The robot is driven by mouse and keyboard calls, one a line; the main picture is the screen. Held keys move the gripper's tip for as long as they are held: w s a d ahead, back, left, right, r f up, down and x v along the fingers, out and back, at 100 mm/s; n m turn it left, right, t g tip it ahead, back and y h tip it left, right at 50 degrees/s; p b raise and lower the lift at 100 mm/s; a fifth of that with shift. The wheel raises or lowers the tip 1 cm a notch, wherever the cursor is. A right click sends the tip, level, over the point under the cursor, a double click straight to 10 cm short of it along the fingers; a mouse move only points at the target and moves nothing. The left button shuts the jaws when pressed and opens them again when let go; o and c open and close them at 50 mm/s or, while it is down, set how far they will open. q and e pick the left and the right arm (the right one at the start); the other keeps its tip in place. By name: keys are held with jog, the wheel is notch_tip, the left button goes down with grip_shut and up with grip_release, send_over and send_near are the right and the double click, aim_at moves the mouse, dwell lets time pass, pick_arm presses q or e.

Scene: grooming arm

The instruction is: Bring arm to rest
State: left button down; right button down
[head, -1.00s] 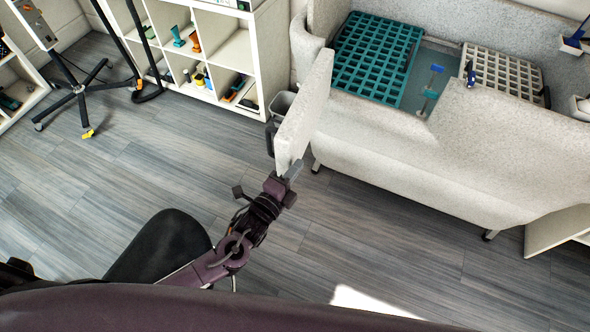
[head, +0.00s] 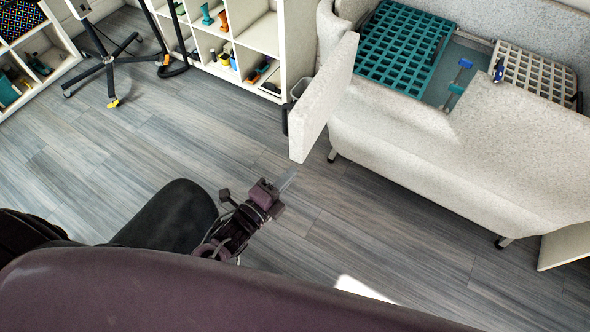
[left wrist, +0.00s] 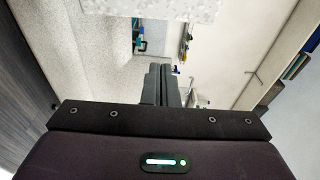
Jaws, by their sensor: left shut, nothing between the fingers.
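My left arm comes in low in the head view, and its gripper (head: 285,182) is over the bare floor, apart from the tub. Its fingers are together with nothing between them; they also show closed in the left wrist view (left wrist: 161,85). The open door panel (head: 322,98) of the pale speckled grooming tub (head: 440,150) stands out a little above and to the right of the gripper. A gap shows between gripper and panel. My right gripper is not in view.
A white cube shelf (head: 298,40) stands behind the door panel. A black stand with a wheeled base (head: 108,67) is at upper left. A teal grate (head: 402,45) and a beige grate (head: 535,75) lie in the tub. The grey floor (head: 270,130) is open around the gripper.

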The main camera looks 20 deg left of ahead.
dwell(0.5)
pick_arm(q)
jog(key=s+a+f+n+g+y, duration=0.2)
jog(key=s+a+f+n, duration=0.15)
jog(key=f, duration=0.65)
jog(key=s+a+f+n+g+y, duration=0.25)
jog(key=a+f+n, duration=0.2)
jog(key=f, duration=0.55)
jog(key=s+a+f+n+g+y, duration=0.25)
jog(key=a+f+n, duration=0.2)
jog(key=f, duration=0.45)
jog(key=s+f+n+g, duration=0.2)
jog(key=s+f, duration=0.2)
jog(key=s, duration=0.4)
jog(key=s+d+f+n+g, duration=0.1)
jog(key=s+f+n+g, duration=0.2)
jog(key=s+f, duration=0.2)
jog(key=s+d+f+n+g, duration=0.1)
jog(key=s+f+n+g, duration=0.2)
jog(key=s, duration=0.7)
jog(key=shift+s+f, duration=0.35)
jog(key=shift+f, duration=0.55)
